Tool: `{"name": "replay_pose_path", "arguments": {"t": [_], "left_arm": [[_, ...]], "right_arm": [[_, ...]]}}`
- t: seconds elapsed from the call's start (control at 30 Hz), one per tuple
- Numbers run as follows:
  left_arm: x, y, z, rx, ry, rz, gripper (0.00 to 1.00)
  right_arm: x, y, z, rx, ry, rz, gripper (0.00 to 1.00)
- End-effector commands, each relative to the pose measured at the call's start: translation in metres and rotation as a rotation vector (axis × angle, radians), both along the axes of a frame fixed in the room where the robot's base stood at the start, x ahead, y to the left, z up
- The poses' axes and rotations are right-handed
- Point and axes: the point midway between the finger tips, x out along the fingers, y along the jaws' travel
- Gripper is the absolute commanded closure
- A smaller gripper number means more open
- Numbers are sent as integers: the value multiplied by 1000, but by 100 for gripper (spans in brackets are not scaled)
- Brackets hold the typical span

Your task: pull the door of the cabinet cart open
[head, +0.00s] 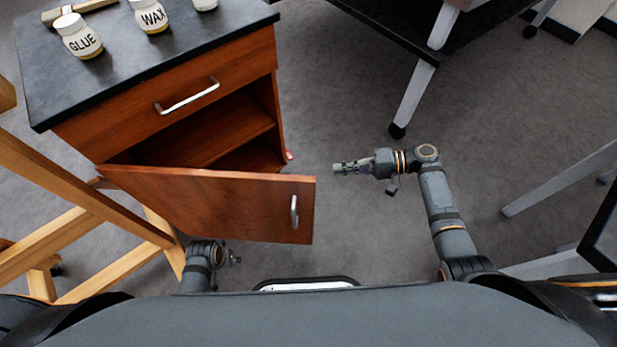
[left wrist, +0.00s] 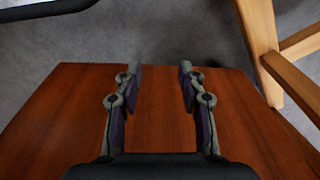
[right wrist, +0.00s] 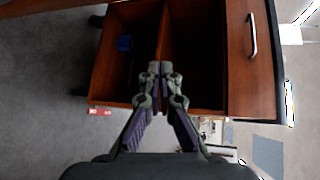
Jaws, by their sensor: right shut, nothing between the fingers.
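The cabinet cart (head: 165,135) stands at the left in the head view, with a dark top and a reddish-brown wooden body. Its door (head: 215,202) is swung open toward me, and its silver handle (head: 294,212) is near the free edge. My right gripper (head: 338,168) is shut and empty, to the right of the door and apart from it. In the right wrist view its fingers (right wrist: 160,70) point at the open compartment (right wrist: 190,65). My left gripper (left wrist: 157,72) is open, with the door's wooden panel (left wrist: 60,120) showing behind its fingers. In the head view it is low, near the door's lower edge.
A glue jar (head: 78,36) and a wax jar (head: 150,15) stand on the cart's top. A wooden easel-like frame (head: 60,200) is at the far left. A dark table (head: 400,25) with a pale leg is at the back. Grey floor (head: 335,110) is clear between.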

Motion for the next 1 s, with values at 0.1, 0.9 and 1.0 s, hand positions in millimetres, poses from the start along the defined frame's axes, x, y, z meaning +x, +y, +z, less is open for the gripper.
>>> {"name": "replay_pose_path", "arguments": {"t": [0.1, 0.9, 1.0], "left_arm": [[6, -5, 18, -8, -4, -5, 60], [8, -8, 36, -12, -1, -9, 60], [10, -8, 38, -12, -10, -8, 60]], "right_arm": [[-5, 2, 65, 174, -108, 142, 100], [-25, 102, 96, 250, -151, 206, 100], [-43, 102, 96, 245, -148, 205, 100]]}}
